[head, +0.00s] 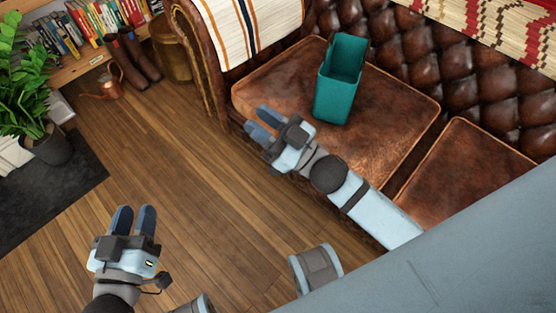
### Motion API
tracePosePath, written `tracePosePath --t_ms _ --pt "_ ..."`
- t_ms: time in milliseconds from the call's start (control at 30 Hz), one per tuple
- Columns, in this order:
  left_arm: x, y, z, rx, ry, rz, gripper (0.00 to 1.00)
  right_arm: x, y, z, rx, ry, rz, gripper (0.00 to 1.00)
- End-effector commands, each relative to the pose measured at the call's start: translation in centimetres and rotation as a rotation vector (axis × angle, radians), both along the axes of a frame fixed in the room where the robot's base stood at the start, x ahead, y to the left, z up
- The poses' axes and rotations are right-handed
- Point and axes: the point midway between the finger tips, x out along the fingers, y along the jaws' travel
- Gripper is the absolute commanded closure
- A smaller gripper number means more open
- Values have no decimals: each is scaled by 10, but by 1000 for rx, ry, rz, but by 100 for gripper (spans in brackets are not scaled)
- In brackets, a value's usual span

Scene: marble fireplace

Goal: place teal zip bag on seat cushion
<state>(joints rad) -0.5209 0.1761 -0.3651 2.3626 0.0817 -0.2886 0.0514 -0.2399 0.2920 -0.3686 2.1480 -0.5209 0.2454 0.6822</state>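The teal zip bag (339,82) stands upright on the brown leather seat cushion (398,118) of the sofa, near the cushion's back edge. It looks like an open-topped, box-shaped bag. My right gripper (259,119) is above the front left part of that cushion, to the lower left of the bag and apart from it. Its two blue fingers are apart with nothing between them. My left gripper (134,217) is over the wooden floor at the lower left, far from the bag. Its fingers show a narrow gap and hold nothing.
A second seat cushion (465,175) lies to the right. A striped throw (248,28) covers the sofa's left arm. A potted plant (25,95), a copper watering can (108,84), boots (133,65) and a bookshelf (75,68) stand at the left. The wooden floor (170,150) between is clear.

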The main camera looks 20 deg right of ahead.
Motion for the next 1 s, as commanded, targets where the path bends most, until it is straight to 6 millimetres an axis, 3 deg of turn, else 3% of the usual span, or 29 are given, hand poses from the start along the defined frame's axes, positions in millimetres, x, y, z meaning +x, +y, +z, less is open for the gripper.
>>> tracePosePath --t_ms 100,333,1000 --pt "0 0 0 0 0 0 63 -29 -8 -18 35 236 -155 70" --pt "0 0 0 1 -1 0 63 -67 -3 -41 -19 499 -178 70" --pt "0 2 7 10 5 2 63 -71 -2 -37 -37 527 -175 70"
